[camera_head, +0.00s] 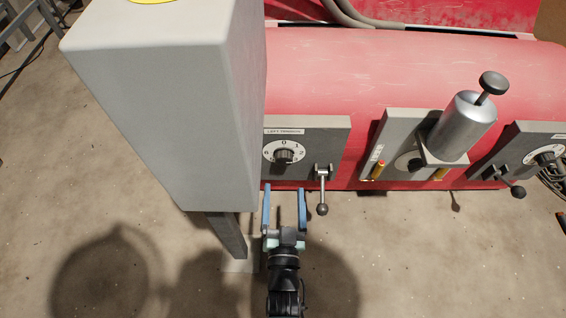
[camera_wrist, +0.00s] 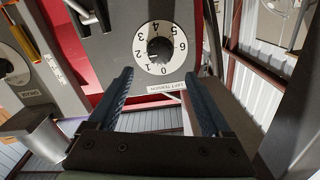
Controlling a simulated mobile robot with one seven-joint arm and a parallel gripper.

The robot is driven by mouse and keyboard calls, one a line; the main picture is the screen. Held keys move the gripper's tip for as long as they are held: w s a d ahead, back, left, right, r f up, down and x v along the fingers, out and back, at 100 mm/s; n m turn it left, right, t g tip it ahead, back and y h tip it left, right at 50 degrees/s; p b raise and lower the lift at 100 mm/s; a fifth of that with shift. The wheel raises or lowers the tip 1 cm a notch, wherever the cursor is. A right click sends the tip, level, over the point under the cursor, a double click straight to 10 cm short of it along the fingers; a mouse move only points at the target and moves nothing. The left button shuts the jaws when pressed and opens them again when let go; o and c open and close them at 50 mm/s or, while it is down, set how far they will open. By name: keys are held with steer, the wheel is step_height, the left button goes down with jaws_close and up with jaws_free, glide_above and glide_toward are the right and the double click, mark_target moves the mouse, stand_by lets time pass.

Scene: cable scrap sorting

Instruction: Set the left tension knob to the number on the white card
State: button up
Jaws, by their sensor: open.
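The left tension knob (camera_head: 284,156) is a dark knob on a white numbered dial, on a grey plate under a "LEFT TENSION" label (camera_head: 284,131). In the wrist view the knob (camera_wrist: 160,49) sits in the dial, which appears upside down with its 0 toward my gripper. I cannot tell which number the knob points to. My gripper (camera_head: 284,192) is open and empty, its blue fingers apart below the dial. In the wrist view the fingertips (camera_wrist: 158,76) point toward the dial's lower edge, apart from the knob. I cannot make out a white card in either view.
A lever with a ball end (camera_head: 322,190) hangs right of the dial, close to my right finger. A large grey box on a post (camera_head: 170,100) stands close on the left. A silver cylinder (camera_head: 462,127) and another dial (camera_head: 545,155) are farther right.

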mark_target(284, 162)
steer(key=w+b, duration=0.3)
steer(key=w, duration=0.4)
steer(key=shift+w+f+b, duration=0.15)
steer(key=shift+w+b, duration=0.2)
steer(key=shift+w, duration=0.65)
jaws_close()
